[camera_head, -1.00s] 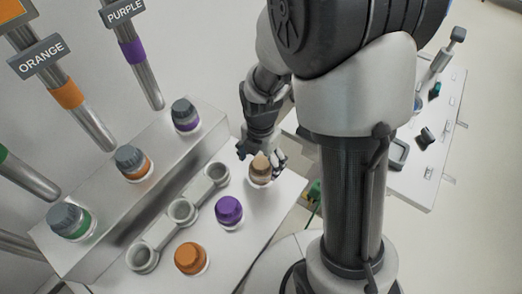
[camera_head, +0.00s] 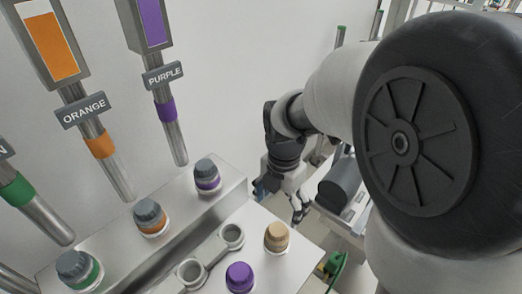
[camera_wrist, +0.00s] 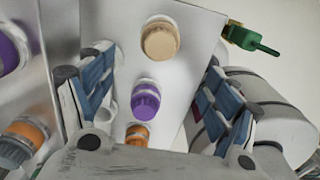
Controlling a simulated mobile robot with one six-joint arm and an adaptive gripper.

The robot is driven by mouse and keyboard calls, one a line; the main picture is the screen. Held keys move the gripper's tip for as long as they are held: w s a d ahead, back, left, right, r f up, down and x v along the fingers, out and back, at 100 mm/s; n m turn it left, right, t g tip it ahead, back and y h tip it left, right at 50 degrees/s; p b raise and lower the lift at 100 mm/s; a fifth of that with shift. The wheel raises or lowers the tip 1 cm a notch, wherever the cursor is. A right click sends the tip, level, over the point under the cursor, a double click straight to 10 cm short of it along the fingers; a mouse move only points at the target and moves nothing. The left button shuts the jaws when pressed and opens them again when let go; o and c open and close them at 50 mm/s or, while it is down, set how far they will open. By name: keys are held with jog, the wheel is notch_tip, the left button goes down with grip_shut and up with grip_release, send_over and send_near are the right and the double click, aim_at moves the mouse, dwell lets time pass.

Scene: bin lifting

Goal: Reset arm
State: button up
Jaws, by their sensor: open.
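My gripper (camera_head: 283,196) is in the head view just beyond the right end of the bench, close to its far right corner. In the wrist view my gripper (camera_wrist: 158,105) shows two fingers with blue pads spread wide, with nothing held between them. Beyond the fingers lie a tan-capped jar (camera_wrist: 160,41), a purple-capped jar (camera_wrist: 146,100) and an orange-capped jar (camera_wrist: 137,134) on the bench. In the head view the tan-capped jar (camera_head: 277,236) stands on the lower bench, apart from my gripper. The purple-capped jar (camera_head: 239,277) stands nearer the bottom edge.
A raised step (camera_head: 190,219) carries grey-capped jars with purple (camera_head: 207,176), orange (camera_head: 150,216) and green (camera_head: 78,269) bands. Labelled tubes, ORANGE (camera_head: 84,111) and PURPLE (camera_head: 163,76), hang above. Empty ring holders (camera_head: 231,236) sit on the bench. A green object (camera_head: 332,264) lies right of it.

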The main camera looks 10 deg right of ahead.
jog(key=s+r+m+t, duration=0.2)
jog(key=s+r+m, duration=0.3)
jog(key=m, duration=0.7)
jog(key=s+r+m+t, duration=0.2)
jog(key=s+r+m, duration=0.4)
jog(key=s+m, duration=0.4)
jog(key=shift+m+t, duration=0.3)
jog(key=shift+m, duration=1.3)
